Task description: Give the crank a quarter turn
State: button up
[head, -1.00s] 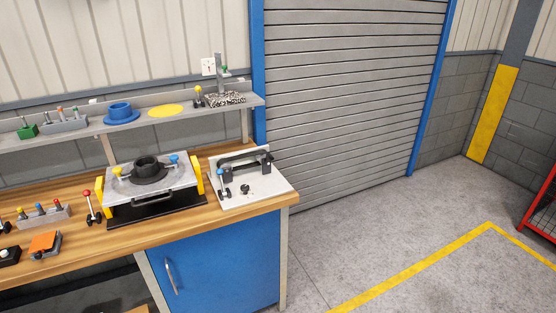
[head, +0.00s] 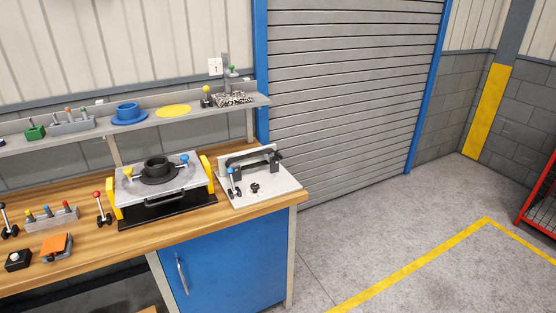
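No part is plainly recognisable as the crank. On the right end of the wooden bench, a pale plate fixture (head: 275,189) carries a black bar on brackets (head: 250,160), a blue-knobbed lever (head: 233,182) and a small black knob (head: 255,188). To its left stands a grey clutch fixture (head: 195,187) with yellow sides, a black round hub (head: 157,169), and yellow and blue knobs on top. A red-knobbed lever (head: 101,209) stands upright left of that fixture. My gripper is not in view.
The wooden bench (head: 235,221) has a blue cabinet (head: 225,262) below. A shelf (head: 150,127) above holds a blue flanged part (head: 129,113) and small tools. Open concrete floor (head: 385,228) with a yellow line lies right, before a roller shutter (head: 350,95). A red rack (head: 540,195) stands far right.

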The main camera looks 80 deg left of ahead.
aim_at(276, 154)
jog(key=k, duration=1.5)
jog(key=u, duration=2.65)
jog(key=i, duration=0.2)
jog(key=z, duration=0.05)
